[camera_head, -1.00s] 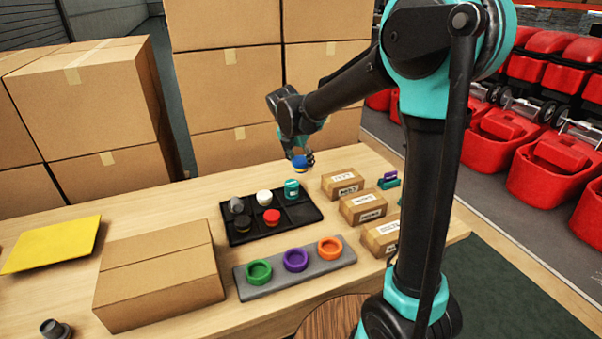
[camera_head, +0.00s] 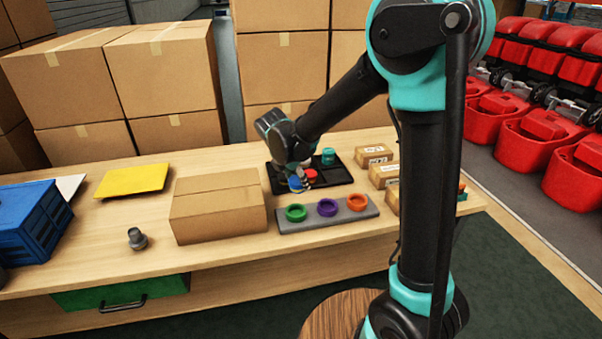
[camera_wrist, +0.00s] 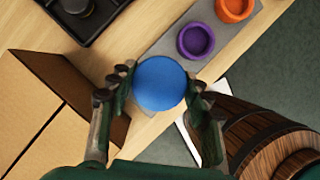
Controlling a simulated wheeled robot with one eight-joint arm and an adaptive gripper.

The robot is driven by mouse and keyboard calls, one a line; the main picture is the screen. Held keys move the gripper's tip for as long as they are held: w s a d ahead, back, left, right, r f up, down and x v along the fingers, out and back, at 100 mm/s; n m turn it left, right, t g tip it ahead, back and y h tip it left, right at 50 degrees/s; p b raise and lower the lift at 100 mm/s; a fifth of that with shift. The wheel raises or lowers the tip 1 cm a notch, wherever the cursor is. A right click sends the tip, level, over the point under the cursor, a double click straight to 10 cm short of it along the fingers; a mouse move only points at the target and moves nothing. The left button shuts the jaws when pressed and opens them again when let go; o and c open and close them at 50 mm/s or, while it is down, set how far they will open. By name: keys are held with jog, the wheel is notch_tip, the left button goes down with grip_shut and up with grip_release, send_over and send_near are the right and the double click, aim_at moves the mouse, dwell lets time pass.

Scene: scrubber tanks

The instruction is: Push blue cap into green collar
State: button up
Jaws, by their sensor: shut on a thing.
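My gripper (camera_head: 298,178) is shut on the round blue cap (camera_head: 295,184). In the wrist view the blue cap (camera_wrist: 160,83) sits between the two fingers, its flat top facing the camera. The green collar (camera_head: 296,213) is an open ring at the left end of a grey board (camera_head: 352,216). In the head view the cap is just behind and above the collar, with a gap showing. In the wrist view the green collar is hidden, and the cap covers part of the grey board (camera_wrist: 160,48).
A purple collar (camera_head: 327,207) and an orange collar (camera_head: 357,202) sit on the same board. A cardboard box (camera_head: 218,210) stands close left of it. A black tray (camera_head: 340,177) with other caps lies behind. A wooden barrel (camera_wrist: 262,128) stands beyond the table edge.

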jog(key=shift+s+a+f, duration=0.25)
jog(key=shift+s, duration=0.3)
jog(key=shift+f, duration=2.9)
jog(key=shift+f, duration=0.4)
jog(key=shift+f, duration=0.25)
jog(key=shift+f, duration=0.7)
jog(key=o, duration=1.6)
jog(key=shift+r, duration=3.5)
